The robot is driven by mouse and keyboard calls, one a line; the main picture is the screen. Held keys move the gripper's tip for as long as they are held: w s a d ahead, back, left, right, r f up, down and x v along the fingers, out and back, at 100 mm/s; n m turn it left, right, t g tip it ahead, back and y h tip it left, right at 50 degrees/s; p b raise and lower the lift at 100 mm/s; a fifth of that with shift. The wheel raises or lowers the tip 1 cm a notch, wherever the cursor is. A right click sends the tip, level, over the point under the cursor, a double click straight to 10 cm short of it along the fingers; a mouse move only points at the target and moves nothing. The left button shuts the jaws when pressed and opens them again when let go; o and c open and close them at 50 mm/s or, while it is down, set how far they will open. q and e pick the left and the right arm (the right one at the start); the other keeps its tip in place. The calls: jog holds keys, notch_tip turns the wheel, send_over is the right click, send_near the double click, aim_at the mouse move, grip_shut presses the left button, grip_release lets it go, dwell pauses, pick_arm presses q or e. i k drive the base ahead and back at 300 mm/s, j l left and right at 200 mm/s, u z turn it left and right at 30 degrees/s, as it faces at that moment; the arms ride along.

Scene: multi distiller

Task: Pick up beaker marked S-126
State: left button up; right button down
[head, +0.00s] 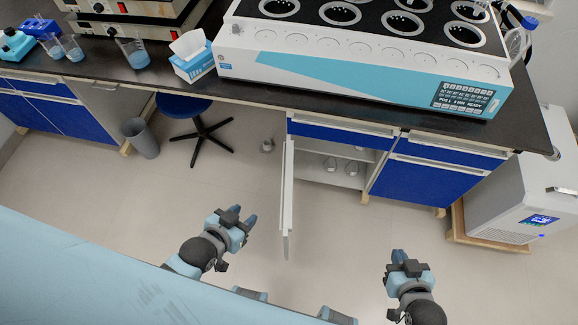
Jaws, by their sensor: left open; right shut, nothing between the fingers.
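Three glass beakers with blue liquid stand on the dark counter at the upper left: a larger beaker (136,53), a smaller beaker (72,47) and another small beaker (54,48). No marking is readable on any of them, so I cannot tell which is S-126. My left gripper (243,217) is open and empty, low in front of the counter and well away from the beakers. My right gripper (401,258) is shut and empty, further right over the floor. Neither gripper touches anything.
A tissue box (192,57) stands right of the larger beaker. A large multi-position distiller (350,62) fills the counter's middle. An open cabinet door (288,195) juts out between my grippers. Glass flasks (352,167) sit inside the cabinet. A stool (184,106) and bin (141,138) stand below the counter.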

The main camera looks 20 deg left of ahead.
aim_at(53, 47)
jog(key=j+z, duration=0.15)
jog(key=j, duration=0.3)
jog(key=k+j+z, duration=0.15)
jog(key=j, duration=0.25)
jog(key=k+j+z, duration=0.15)
jog(key=j, duration=0.25)
jog(key=k+j+z, duration=0.15)
jog(key=j, duration=0.25)
jog(key=k+j+z, duration=0.15)
jog(key=j, duration=0.25)
jog(key=k+j+z, duration=0.15)
jog(key=j, duration=0.2)
jog(key=u, duration=2.25)
